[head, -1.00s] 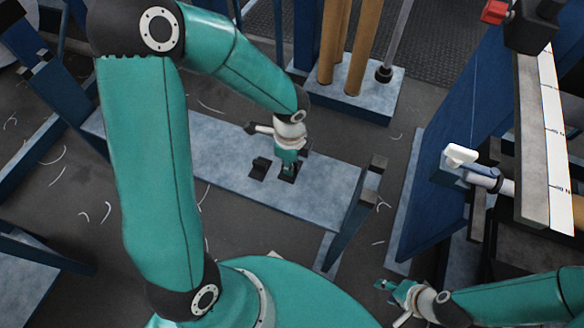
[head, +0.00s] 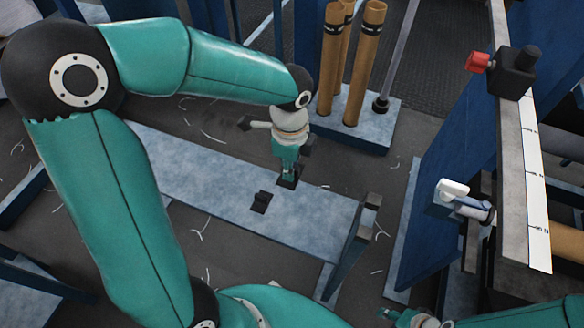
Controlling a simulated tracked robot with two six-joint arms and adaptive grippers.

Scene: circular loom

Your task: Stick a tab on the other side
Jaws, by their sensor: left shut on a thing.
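My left gripper (head: 287,165) points down over the far edge of the low grey bench (head: 190,165). Its teal fingers are shut on a small dark piece (head: 289,183), which is too small to identify as a tab. I cannot tell how far it is above the bench. A black block (head: 261,202) sits on the bench, in front and left of the gripper, apart from it. My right gripper (head: 388,313) is at the bottom right, cut by the frame edge; its fingers are too small to read.
Tan tubes (head: 358,65) with black bands stand on a grey base (head: 370,125) behind the bench. A dark blue post (head: 365,225) rises at its right end.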

